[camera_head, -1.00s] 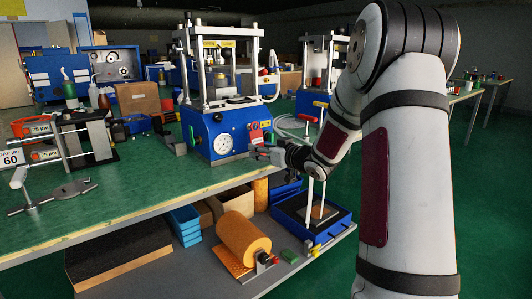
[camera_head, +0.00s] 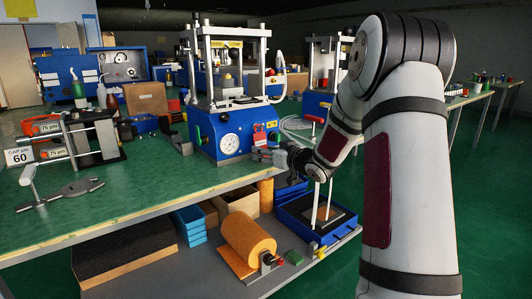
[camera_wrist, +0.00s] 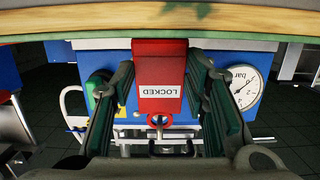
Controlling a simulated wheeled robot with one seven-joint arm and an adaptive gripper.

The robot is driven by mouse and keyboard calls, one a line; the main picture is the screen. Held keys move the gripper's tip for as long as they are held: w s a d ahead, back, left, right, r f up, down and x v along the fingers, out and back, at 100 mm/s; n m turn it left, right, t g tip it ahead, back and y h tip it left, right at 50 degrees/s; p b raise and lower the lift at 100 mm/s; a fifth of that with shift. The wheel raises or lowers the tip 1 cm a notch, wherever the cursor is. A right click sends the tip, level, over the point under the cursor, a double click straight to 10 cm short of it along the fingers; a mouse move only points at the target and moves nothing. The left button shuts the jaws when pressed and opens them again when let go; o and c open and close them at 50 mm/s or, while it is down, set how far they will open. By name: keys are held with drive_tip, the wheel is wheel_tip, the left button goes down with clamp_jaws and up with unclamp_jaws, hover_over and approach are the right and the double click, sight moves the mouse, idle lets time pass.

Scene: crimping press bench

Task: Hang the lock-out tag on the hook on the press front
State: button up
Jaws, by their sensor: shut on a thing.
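The red lock-out tag (camera_wrist: 160,75), with a white LOCKED label, sits between the two fingers of my gripper (camera_wrist: 160,66) in the wrist view, which shows the press upside down. The fingers are shut on the tag's sides. A red ring-like part shows at the tag's top end. In the head view the tag (camera_head: 259,134) stands upright before the blue press front (camera_head: 226,135), right of the gauge, with my gripper (camera_head: 263,154) just below it. I cannot clearly make out the hook, or tell whether the tag touches it.
The pressure gauge (camera_head: 230,144) and a green button (camera_wrist: 98,84) are close to the tag. The green bench's front edge (camera_wrist: 60,32) runs near my gripper. A blue tray (camera_head: 312,222) with upright white rods stands on the lower shelf, below my arm.

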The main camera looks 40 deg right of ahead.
drive_tip(key=o, duration=1)
drive_tip(key=shift+c, duration=0.2)
drive_tip(key=s+r, duration=0.2)
drive_tip(key=s, duration=1)
drive_tip(key=shift+d, duration=0.2)
